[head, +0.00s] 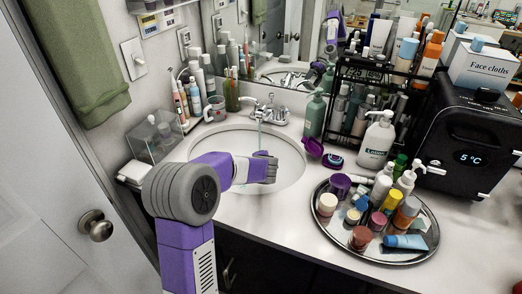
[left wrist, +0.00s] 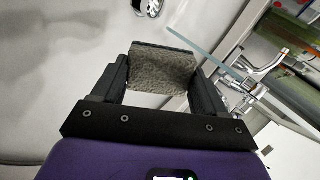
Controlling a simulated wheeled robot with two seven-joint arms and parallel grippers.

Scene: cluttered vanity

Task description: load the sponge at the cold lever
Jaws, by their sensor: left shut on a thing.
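My left gripper (head: 268,168) reaches over the white sink basin (head: 288,181), just in front of the chrome faucet (head: 265,113). In the left wrist view, the left gripper (left wrist: 162,85) is shut on a rough grey-green sponge (left wrist: 163,73), held between both fingers. In the head view the sponge is mostly hidden by the gripper. A thin bluish water stream (head: 259,135) falls from the spout beside the gripper; it also shows in the left wrist view (left wrist: 197,48). The faucet has a lever on each side; I cannot tell which is cold. My right gripper is not in view.
A round metal tray (head: 408,257) crowded with bottles and jars stands right of the sink. A lotion bottle (head: 377,142), a green pump bottle (head: 314,116) and a black rack are behind it. A clear box (head: 153,140) stands left of the sink. The counter's front right is clear.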

